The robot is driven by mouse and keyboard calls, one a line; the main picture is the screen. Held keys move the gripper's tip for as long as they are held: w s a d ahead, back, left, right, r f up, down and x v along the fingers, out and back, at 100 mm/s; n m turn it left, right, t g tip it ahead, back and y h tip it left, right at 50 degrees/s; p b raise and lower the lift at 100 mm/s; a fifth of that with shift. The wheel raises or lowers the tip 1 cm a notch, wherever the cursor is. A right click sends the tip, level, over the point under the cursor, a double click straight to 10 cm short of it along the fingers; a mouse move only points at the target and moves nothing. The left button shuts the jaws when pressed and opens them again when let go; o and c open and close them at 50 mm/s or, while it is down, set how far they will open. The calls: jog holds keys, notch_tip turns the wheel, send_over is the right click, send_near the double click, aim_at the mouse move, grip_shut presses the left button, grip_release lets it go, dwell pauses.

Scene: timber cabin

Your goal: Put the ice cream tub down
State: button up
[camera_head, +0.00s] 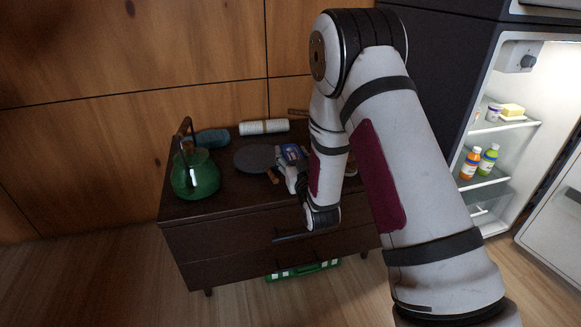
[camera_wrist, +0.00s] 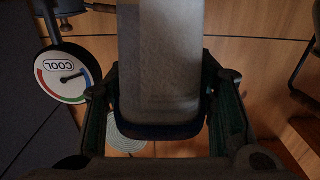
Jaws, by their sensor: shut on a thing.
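The ice cream tub (camera_head: 291,153) shows in the head view as a small blue and white shape, above or at the top of the dark wooden dresser (camera_head: 215,213). My arm partly hides it. In the wrist view the tub (camera_wrist: 160,62) is a pale grey block with a dark blue edge, between the fingers. My gripper (camera_wrist: 160,105) is shut on it, one finger at each side. In the head view my gripper (camera_head: 297,180) is small and partly covered by my wrist. I cannot tell whether the tub touches the dresser top.
A green kettle (camera_head: 195,176), a dark round flat thing (camera_head: 254,158), a blue-grey roll (camera_head: 212,138) and a white roll (camera_head: 264,127) are on the dresser. An open lit fridge (camera_head: 505,150) stands right. A round COOL dial (camera_wrist: 68,76) shows in the wrist view.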

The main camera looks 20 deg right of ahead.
jog(key=shift+w+a, duration=0.15)
jog(key=shift+w, duration=0.45)
jog(key=shift+s+f+b, duration=0.1)
jog(key=shift+f+b, duration=1)
jog(key=shift+f, duration=0.7)
jog(key=shift+f, duration=0.1)
jog(key=o, duration=1.3)
jog(key=shift+c, duration=0.2)
jog(key=shift+s, duration=0.3)
jog(key=s+p, duration=0.3)
jog(key=s, duration=0.8)
jog(key=shift+s, duration=0.25)
